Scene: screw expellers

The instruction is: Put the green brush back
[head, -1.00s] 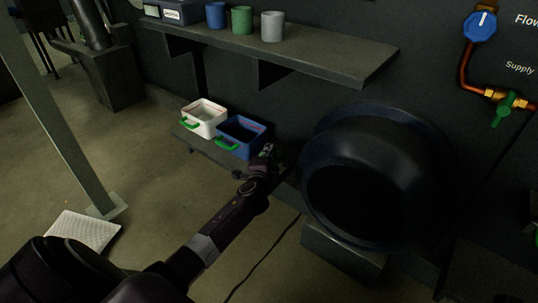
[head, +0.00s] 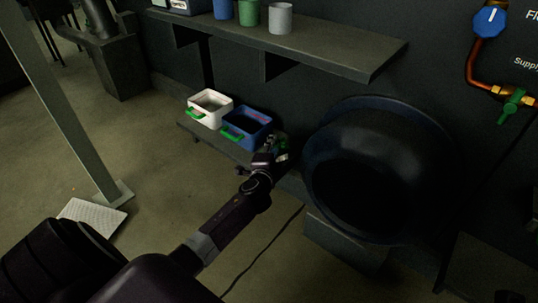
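My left gripper (head: 276,150) reaches from the bottom left to the low shelf, just right of the blue bin (head: 247,128) and left of the big dark round vessel (head: 375,165). A small greenish and pale patch shows at its fingers, too dark and small to tell whether it is the green brush or part of the gripper. I cannot tell whether the fingers are open or shut. No green brush can be clearly made out. A green cup (head: 249,14) stands on the upper shelf between a blue cup (head: 222,9) and a grey cup (head: 280,18). My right gripper is not in view.
A white bin (head: 210,108) with a green handle stands left of the blue bin on the low shelf. The upper shelf (head: 340,52) overhangs behind. A post (head: 75,110) stands at left. A copper pipe with a green valve (head: 511,104) is at right.

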